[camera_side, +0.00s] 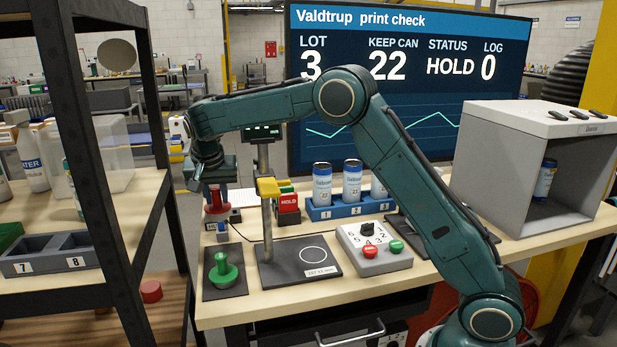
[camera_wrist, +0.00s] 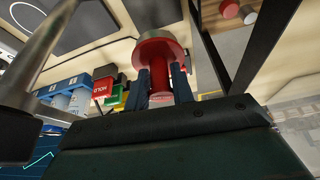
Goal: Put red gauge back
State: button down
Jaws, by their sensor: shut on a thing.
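The red gauge (camera_side: 216,201) is held by my gripper (camera_side: 213,188) above the left end of the bench in the side view. In the wrist view the red gauge (camera_wrist: 165,50) sits between the two fingers of my gripper (camera_wrist: 161,88), which are shut on its narrow stem. Its wide round end points away from the palm. A green gauge (camera_side: 222,272) stands on a dark mat (camera_side: 225,293) below and in front. The back part of that mat looks bare. Whether the red gauge touches anything beneath it is hard to tell.
A red HOLD block (camera_side: 288,203), a blue can rack (camera_side: 330,211) and a button box (camera_side: 375,262) are further right. A black shelf post (camera_side: 95,150) is left.

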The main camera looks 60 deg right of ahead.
aim_at(213, 208)
jog(key=shift+s+a+f, duration=0.1)
jog(key=shift+a+f, duration=0.15)
jog(key=shift+f, duration=5.25)
jog(key=c, duration=1.2)
grip_release()
jog(key=shift+f, duration=0.15)
jog(key=v, duration=1)
jog(key=shift+a+r, duration=0.2)
jog(key=shift+r, duration=0.15)
jog(key=shift+v, duration=0.75)
